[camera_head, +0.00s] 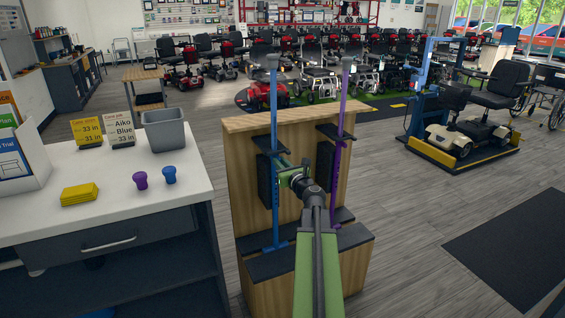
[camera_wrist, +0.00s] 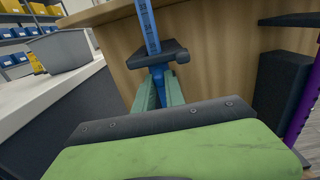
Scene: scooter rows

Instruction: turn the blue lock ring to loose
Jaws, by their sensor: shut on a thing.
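The blue cane (camera_head: 275,205) stands upright in the wooden rack, with a black bracket across it. My gripper (camera_head: 287,168) is at the cane, just below that bracket. In the wrist view, my gripper (camera_wrist: 159,88) has its green fingers shut on both sides of a blue part just under the black bracket. This part is the blue lock ring (camera_wrist: 158,73); the fingers hide most of it. Its turn position cannot be made out. The numbered blue tube (camera_wrist: 148,28) rises above the bracket.
A purple cane (camera_head: 334,190) stands close to the right in the same rack (camera_head: 245,165). Open floor lies to the right.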

